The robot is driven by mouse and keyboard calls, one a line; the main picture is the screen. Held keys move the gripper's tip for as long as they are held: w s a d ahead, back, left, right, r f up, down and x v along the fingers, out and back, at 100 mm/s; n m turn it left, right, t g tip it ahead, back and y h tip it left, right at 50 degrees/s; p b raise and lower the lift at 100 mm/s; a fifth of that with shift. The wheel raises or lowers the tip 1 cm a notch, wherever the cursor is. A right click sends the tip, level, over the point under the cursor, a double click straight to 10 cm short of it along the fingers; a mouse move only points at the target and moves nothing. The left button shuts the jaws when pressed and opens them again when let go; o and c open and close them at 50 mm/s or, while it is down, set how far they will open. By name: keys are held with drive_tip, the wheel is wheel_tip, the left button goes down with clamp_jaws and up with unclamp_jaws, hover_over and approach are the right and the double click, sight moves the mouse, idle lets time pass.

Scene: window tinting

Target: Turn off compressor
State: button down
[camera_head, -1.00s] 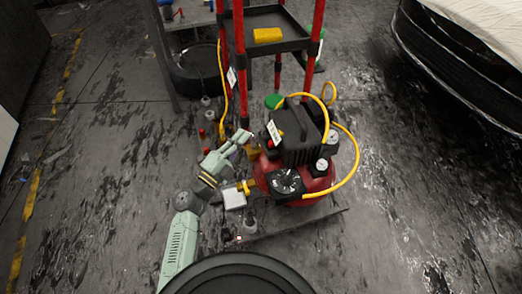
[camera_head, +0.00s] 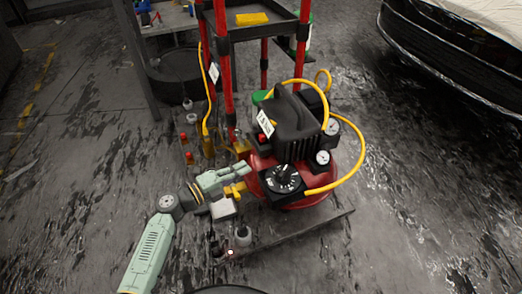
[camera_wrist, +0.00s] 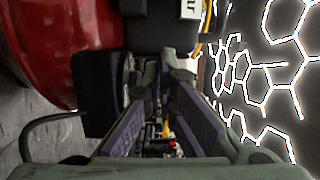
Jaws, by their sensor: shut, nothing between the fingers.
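The compressor (camera_head: 292,125) has a red tank (camera_head: 319,182), a black motor housing and a black control box with a round dial (camera_head: 284,178) on its near side. Its red tank (camera_wrist: 55,45) and part of a black box (camera_wrist: 95,92) also fill the left of the wrist view. My gripper (camera_head: 247,168) is shut and empty, just left of the dial and tank. In the wrist view my fingers (camera_wrist: 165,72) come together beside the black box. I cannot tell whether they touch it. The dial face is hidden in the wrist view.
A yellow hose (camera_head: 352,165) loops around the compressor's right side. A red-and-black shelf cart (camera_head: 228,60) stands behind it. A dark car (camera_head: 450,65) is at the upper right. Floor at the right is clear.

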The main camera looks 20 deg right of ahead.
sight(262, 138)
drive_tip(key=x, duration=0.9)
drive_tip(key=shift+d+f, duration=0.1)
drive_tip(key=shift+d, duration=0.3)
drive_tip(key=w+b, duration=0.1)
drive_tip(key=w, duration=0.2)
drive_tip(key=shift+w+d, duration=0.1)
drive_tip(key=shift+w, duration=0.55)
